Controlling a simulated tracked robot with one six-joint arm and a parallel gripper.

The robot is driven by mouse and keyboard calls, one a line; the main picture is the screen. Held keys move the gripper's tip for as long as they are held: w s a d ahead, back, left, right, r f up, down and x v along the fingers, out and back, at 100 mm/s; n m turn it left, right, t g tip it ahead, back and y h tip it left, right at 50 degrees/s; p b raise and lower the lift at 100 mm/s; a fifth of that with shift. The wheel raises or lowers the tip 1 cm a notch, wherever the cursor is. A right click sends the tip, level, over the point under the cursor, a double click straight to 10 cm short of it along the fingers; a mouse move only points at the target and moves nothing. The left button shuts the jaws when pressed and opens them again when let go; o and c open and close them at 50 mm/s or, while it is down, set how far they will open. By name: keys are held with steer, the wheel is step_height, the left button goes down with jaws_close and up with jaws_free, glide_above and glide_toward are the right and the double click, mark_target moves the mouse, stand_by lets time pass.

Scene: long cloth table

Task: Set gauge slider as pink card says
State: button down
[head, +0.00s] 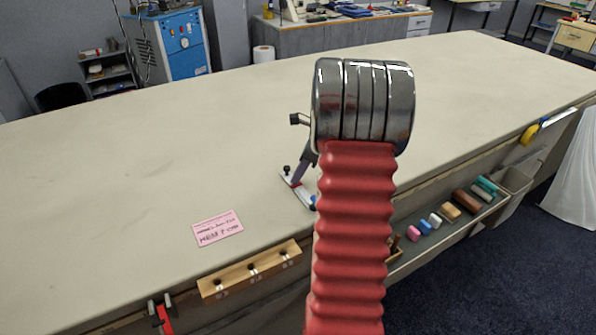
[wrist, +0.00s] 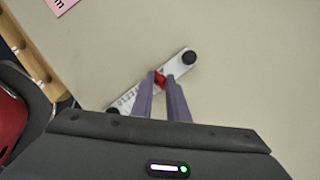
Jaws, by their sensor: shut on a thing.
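The gauge (wrist: 128,100) is a pale bar with dark markings and a black knob at each end, lying slantwise on the table in the wrist view. Its red slider (wrist: 159,80) sits between the fingertips of my gripper (wrist: 160,82), which is shut on it. Part of the scale is hidden by the fingers. In the head view the gauge (head: 297,190) shows only partly, behind my arm. The pink card (head: 217,229) lies flat to its left, with handwriting too small to read surely; a corner of the card (wrist: 62,4) shows in the wrist view.
A wooden strip with several dark holes (head: 250,270) runs along the table's front edge. A red clamp (head: 163,317) is left of it. A trough of coloured blocks (head: 440,222) hangs at the front right. The pale cloth table (head: 110,160) is bare at left and back.

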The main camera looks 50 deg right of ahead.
steer(key=shift+s+a, duration=0.15)
steer(key=shift+s, duration=0.25)
steer(key=c, duration=1.7)
jaws_free()
steer(key=v, duration=1.3)
steer(key=shift+s+r, duration=0.25)
steer(key=shift+r, duration=0.05)
